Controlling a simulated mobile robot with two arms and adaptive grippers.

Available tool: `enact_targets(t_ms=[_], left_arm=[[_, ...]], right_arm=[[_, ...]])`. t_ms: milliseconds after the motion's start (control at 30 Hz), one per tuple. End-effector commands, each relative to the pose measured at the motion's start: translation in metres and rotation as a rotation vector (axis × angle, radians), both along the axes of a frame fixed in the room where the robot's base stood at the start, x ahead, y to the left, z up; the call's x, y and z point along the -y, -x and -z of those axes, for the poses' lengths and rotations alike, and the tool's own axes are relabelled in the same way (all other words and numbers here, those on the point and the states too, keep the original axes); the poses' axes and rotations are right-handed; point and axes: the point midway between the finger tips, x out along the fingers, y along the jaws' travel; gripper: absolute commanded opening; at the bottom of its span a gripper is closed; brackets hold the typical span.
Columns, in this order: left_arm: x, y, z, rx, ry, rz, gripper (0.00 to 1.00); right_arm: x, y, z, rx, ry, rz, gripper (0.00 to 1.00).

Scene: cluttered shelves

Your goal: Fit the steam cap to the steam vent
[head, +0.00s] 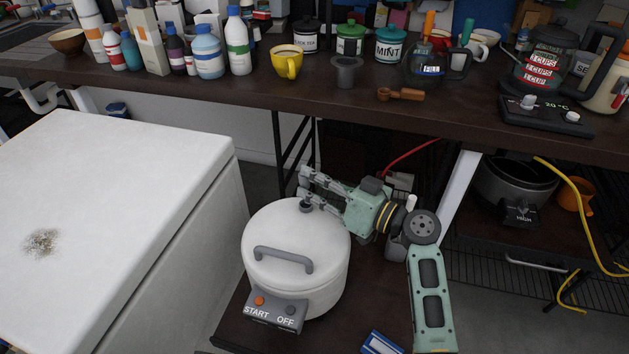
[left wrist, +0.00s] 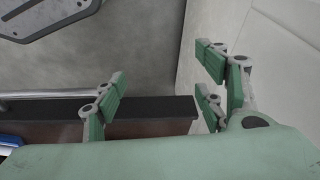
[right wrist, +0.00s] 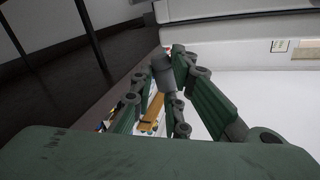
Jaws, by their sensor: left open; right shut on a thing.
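The white cooker (head: 290,250) stands on a low dark shelf, with a grey handle on its lid and a START/OFF panel in front. My right gripper (head: 306,190) reaches over the back of the lid from the right. It is shut on the small dark grey steam cap (head: 306,206), which also shows between the fingers in the right wrist view (right wrist: 163,72). The cap is at the lid's back edge; I cannot tell whether it touches the lid. The steam vent is not clearly visible. My left gripper (left wrist: 160,88) is open and empty in the left wrist view.
A long dark counter (head: 190,85) above holds bottles, a yellow mug (head: 287,64), canisters and a kettle. A white cabinet (head: 120,180) stands left of the cooker. A dark pot (head: 515,185) sits on the lower shelf at right. A blue box (head: 383,343) lies front right.

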Motion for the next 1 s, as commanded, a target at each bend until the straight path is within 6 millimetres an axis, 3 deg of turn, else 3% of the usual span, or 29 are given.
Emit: enact_targets(t_ms=[700, 1000], left_arm=[[-0.003, 0.015, -0.067, 0.035, 0.002, -0.006, 0.65], [-0.003, 0.014, -0.068, 0.034, 0.003, -0.006, 0.65]], right_arm=[[0.000, 0.000, 0.041, -0.001, -0.001, -0.001, 0.00], [0.000, 0.000, 0.039, -0.002, -0.001, -0.001, 0.00]])
